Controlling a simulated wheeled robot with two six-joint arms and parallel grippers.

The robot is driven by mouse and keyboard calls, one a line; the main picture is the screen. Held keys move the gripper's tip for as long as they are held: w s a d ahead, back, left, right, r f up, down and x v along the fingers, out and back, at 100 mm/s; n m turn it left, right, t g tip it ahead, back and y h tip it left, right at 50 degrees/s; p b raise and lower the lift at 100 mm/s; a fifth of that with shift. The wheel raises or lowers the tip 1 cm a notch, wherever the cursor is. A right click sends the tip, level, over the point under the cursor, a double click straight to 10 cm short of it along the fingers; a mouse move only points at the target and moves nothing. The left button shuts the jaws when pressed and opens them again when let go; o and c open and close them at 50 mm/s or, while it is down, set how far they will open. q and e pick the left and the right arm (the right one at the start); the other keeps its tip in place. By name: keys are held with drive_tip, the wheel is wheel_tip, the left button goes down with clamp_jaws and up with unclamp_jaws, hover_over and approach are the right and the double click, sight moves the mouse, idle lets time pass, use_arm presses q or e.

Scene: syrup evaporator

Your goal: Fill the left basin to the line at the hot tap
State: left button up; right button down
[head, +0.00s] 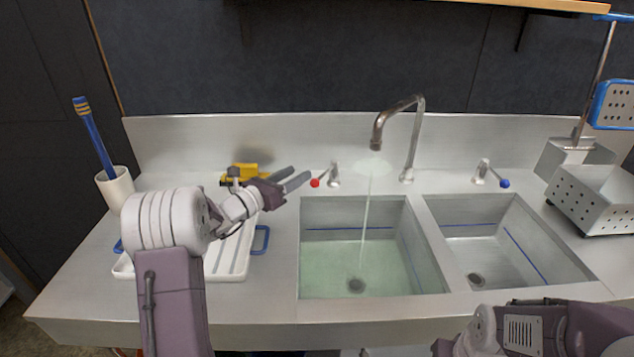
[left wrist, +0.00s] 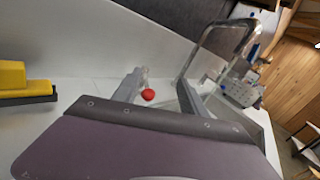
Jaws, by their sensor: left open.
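The left basin (head: 312,215) holds pale green water (head: 325,268), its surface looking a little below the blue line (head: 350,228) on the back wall. A thin stream (head: 366,215) falls into it from the curved spout (head: 412,130). The hot tap has a red-tipped lever (head: 315,183) at the back left of the basin; the red tip also shows in the left wrist view (left wrist: 148,94). My left gripper (head: 301,176) is open and empty, its fingertips just left of the red tip. In the left wrist view the red tip lies between the fingers. My right gripper is not visible.
A blue-tipped tap (head: 504,183) stands behind the empty right basin (head: 480,250). A yellow-and-black tool (head: 245,170), a white drying tray (head: 226,277) and a cup (head: 113,188) with a brush are at left. A perforated metal bin (head: 595,205) stands at far right.

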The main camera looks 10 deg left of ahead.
sight(311, 185)
use_arm(q)
wheel_tip(311, 185, down, 7)
drive_tip(key=w+d+b, duration=0.1)
drive_tip(key=x, duration=0.7)
drive_tip(key=shift+w+a+r, duration=0.1)
drive_tip(key=shift+a, duration=0.05)
clamp_jaws()
idle(0.9)
